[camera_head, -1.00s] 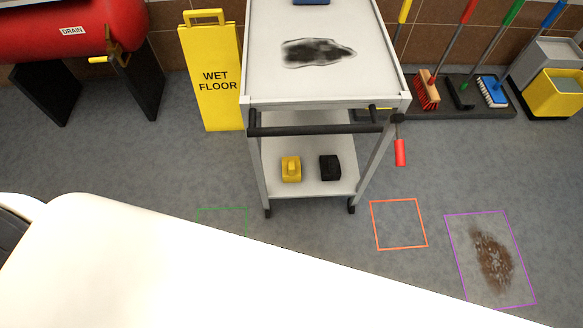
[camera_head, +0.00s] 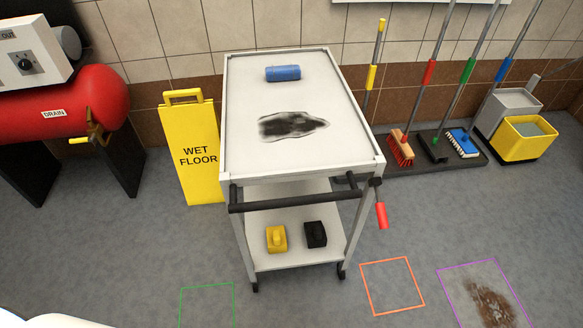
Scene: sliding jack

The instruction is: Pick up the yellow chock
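The yellow chock (camera_head: 276,239) sits on the lower shelf (camera_head: 293,260) of a grey-white cart, near the shelf's front. A similar black block (camera_head: 316,234) stands just to its right, with a small gap between them. Neither of my grippers is in view. Only a white piece, likely part of my own body, shows at the bottom left corner.
The cart's dark push handle (camera_head: 290,201) crosses above the shelf's front. A blue roll (camera_head: 283,73) lies on the stained cart top. A wet floor sign (camera_head: 194,150) stands left, brushes (camera_head: 401,148) and a yellow bucket (camera_head: 527,137) right. Floor in front is clear, with coloured outlines.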

